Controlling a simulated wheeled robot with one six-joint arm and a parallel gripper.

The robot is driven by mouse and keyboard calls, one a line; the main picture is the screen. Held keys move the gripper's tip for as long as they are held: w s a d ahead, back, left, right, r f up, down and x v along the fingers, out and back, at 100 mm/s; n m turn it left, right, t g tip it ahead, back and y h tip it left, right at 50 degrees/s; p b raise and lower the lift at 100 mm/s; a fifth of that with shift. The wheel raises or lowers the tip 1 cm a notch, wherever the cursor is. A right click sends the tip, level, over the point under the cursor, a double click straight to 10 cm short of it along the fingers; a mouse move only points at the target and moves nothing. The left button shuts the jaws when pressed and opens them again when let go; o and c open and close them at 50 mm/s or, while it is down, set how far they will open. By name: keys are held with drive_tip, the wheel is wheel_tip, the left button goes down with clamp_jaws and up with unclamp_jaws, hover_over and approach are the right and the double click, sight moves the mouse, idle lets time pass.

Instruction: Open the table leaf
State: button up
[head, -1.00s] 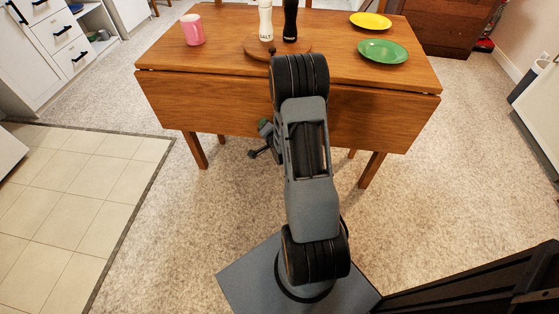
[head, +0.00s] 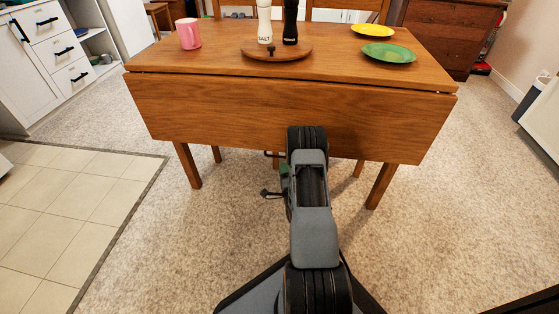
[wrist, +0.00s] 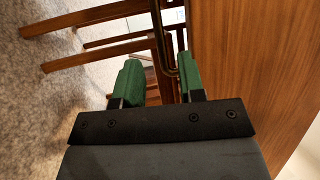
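The wooden table (head: 215,57) stands ahead with its near leaf (head: 215,108) hanging down along the front. In the wrist view the leaf (wrist: 245,60) fills the right side as a wood panel. A bent brass-coloured rod (wrist: 158,30) beside the panel reaches down between my fingers in the picture; I cannot tell whether they touch it. My gripper (wrist: 161,82) has two green fingers standing apart, with nothing clamped between them. In the head view my gripper (head: 284,172) is low, near the leaf's bottom edge, and mostly hidden behind my arm.
On the tabletop are a pink mug (head: 188,33), a round board (head: 260,50) with salt (head: 264,22) and pepper (head: 290,22) shakers, a green plate (head: 388,53) and a yellow plate (head: 371,31). Table legs (head: 380,186) stand below. Carpet in front is clear.

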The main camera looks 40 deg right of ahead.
sight(280, 157)
drive_tip(key=shift+b+x, duration=0.9)
drive_tip(key=shift+x, duration=2.6)
clamp_jaws()
